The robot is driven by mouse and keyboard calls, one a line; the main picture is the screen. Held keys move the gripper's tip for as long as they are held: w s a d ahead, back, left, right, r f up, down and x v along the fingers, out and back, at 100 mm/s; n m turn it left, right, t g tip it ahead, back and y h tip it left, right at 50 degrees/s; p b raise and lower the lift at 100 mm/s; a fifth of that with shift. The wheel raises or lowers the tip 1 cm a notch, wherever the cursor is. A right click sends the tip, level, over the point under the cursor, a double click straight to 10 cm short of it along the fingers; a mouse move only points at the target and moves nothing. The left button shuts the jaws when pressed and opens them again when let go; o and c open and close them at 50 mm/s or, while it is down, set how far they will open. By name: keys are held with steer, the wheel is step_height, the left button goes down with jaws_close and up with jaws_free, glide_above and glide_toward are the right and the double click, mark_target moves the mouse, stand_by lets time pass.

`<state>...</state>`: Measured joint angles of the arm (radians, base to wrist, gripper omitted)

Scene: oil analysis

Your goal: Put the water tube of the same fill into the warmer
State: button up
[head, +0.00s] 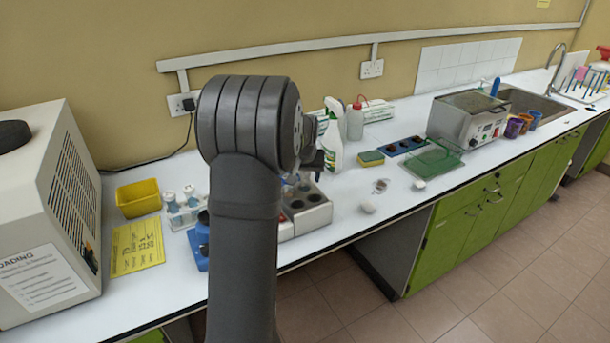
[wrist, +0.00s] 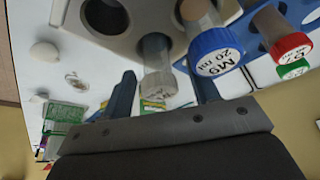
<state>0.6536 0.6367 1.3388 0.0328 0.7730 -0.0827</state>
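In the wrist view my gripper (wrist: 163,92) has its two fingers spread apart. A clear, uncapped-looking tube (wrist: 156,66) stands between them, with gaps on both sides, so I see no grip on it. A tube with a blue cap marked "M9 20 ml" (wrist: 213,48) is beside the right finger. In the head view my gripper (head: 318,160) is above a grey block with round wells (head: 318,218), partly hidden by my arm. The block's wells also show in the wrist view (wrist: 72,14). I cannot tell whether this block is the warmer. Fill levels are unclear.
A red-capped tube (wrist: 284,37) and a green-capped one (wrist: 293,69) are at the right of the wrist view. More tubes (head: 183,207) stand beside a yellow box (head: 139,198). A spray bottle (head: 332,145) stands behind my gripper. A metal-fronted device (head: 468,120) is farther right.

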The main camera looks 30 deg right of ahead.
steer(key=shift+r, duration=0.1)
steer(key=v, duration=1.7)
steer(key=x, duration=1.7)
steer(key=shift+r, duration=0.35)
